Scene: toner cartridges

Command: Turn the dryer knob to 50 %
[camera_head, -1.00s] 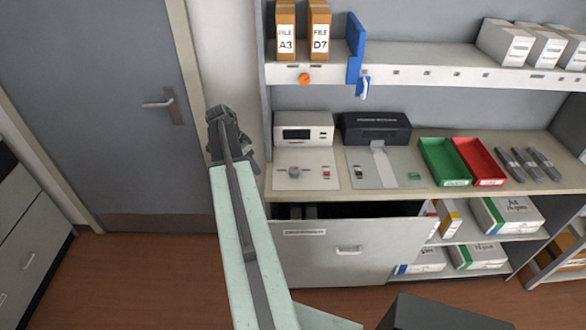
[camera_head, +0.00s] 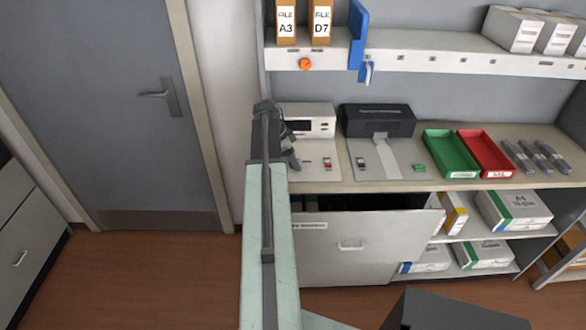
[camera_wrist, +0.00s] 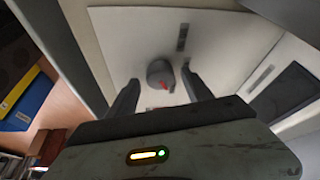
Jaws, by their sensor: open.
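A round grey knob (camera_wrist: 158,72) with a red mark sits on a pale panel (camera_wrist: 120,38) in the wrist view. My gripper (camera_wrist: 160,84) is open, with one dark finger on each side of the knob in that view. I cannot tell how far the fingertips are from the knob. In the head view my gripper (camera_head: 289,150) is over the left part of the panel (camera_head: 318,172) in front of a white device with a dark display (camera_head: 318,121). The knob is hidden there behind my gripper. Its scale cannot be read.
A black device (camera_head: 378,121) stands to the right, then a green tray (camera_head: 424,143) and a red tray (camera_head: 508,172). A drawer (camera_head: 335,262) stands open below the counter. A shelf (camera_head: 430,62) with an orange round thing (camera_head: 305,64) on its edge is above.

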